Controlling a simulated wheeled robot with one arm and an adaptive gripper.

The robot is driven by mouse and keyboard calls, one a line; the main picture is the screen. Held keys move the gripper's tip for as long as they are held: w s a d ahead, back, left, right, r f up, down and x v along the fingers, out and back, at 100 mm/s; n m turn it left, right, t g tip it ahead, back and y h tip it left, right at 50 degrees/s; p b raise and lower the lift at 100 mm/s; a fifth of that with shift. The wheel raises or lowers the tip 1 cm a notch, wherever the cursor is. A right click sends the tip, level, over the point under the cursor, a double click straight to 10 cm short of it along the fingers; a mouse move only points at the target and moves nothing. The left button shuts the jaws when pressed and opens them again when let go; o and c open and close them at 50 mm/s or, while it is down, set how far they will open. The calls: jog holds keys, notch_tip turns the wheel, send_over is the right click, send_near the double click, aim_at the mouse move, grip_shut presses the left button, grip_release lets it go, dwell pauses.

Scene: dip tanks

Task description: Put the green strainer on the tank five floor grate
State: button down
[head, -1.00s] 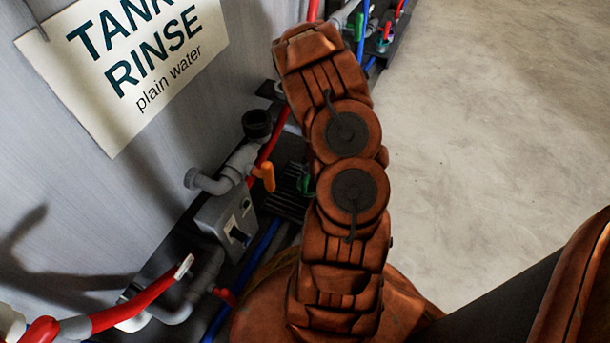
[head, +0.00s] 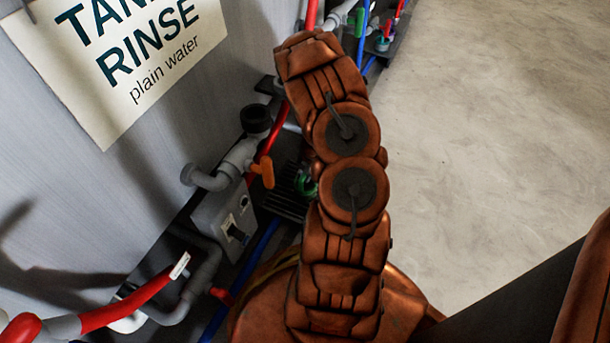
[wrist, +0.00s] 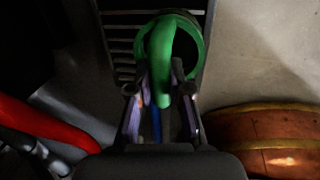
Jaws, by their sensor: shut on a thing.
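In the wrist view, the green strainer (wrist: 196,44) shows as a ring with a thick curved green handle. My gripper (wrist: 160,92) is shut on the handle, and the ring lies beyond the fingertips. The strainer is over or on the dark slatted floor grate (wrist: 122,32); I cannot tell whether it touches. In the head view, a small part of the strainer (head: 306,184) shows beside my arm, at the right edge of the grate (head: 284,203). My arm hides the gripper and most of the strainer there.
A tank wall with a rinse sign (head: 130,62) stands at left. Grey pipes (head: 232,162) with an orange valve handle (head: 262,171), a grey switch box (head: 226,222), a red hose (head: 128,304) and a blue pipe (head: 256,252) crowd the grate. Open concrete floor (head: 490,120) lies at right.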

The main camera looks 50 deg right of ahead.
jog(key=shift+f, duration=0.2)
jog(key=c, duration=1.1)
grip_release()
jog(key=shift+r, duration=0.2)
notch_tip(320, 180, up, 12)
jog(key=s+p, duration=0.2)
jog(key=p, duration=0.3)
jog(key=shift+d+p, duration=0.35)
jog(key=shift+s+f, duration=0.1)
jog(key=shift+s, duration=0.05)
